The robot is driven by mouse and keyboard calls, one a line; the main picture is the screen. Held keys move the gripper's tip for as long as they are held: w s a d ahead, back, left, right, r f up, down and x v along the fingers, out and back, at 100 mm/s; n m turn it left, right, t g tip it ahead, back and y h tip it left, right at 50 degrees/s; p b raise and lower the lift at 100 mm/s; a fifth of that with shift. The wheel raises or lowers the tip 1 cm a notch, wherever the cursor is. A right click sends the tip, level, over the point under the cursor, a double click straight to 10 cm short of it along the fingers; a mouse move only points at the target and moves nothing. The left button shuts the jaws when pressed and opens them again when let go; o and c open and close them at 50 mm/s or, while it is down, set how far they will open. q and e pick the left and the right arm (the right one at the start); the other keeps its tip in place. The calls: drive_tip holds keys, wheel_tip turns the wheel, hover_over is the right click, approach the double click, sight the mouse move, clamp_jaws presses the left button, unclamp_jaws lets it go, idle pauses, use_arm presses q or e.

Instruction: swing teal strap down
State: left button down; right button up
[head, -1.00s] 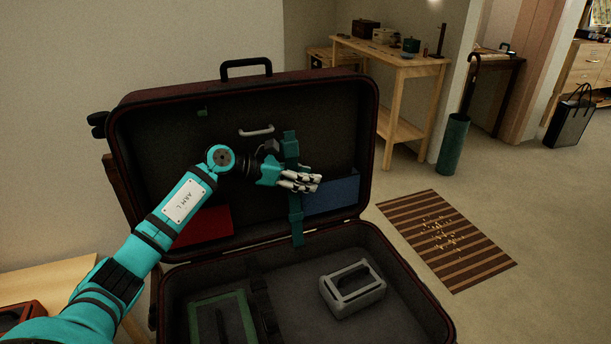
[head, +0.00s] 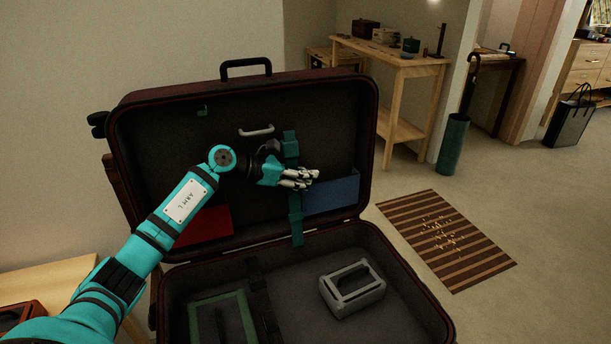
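The teal strap (head: 296,228) hangs down the inside of the raised lid of the open suitcase (head: 368,120). Its upper part shows above my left gripper and its lower end reaches the hinge edge. My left gripper (head: 314,178) is in front of the strap at mid-height and hides part of it. Its fingers point right, past the strap, toward the blue pocket. They look close together, but I cannot tell whether they are shut or touch the strap. My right gripper is not in view.
A red pocket (head: 205,226) and a blue pocket (head: 333,195) are on the lid, with a grey handle (head: 257,131) above. The base holds a grey frame-shaped object (head: 352,289) and a green-edged panel (head: 222,318). A striped mat (head: 445,240) lies right of the suitcase.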

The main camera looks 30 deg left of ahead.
use_arm(q)
drive_tip(key=shift+r, duration=0.1)
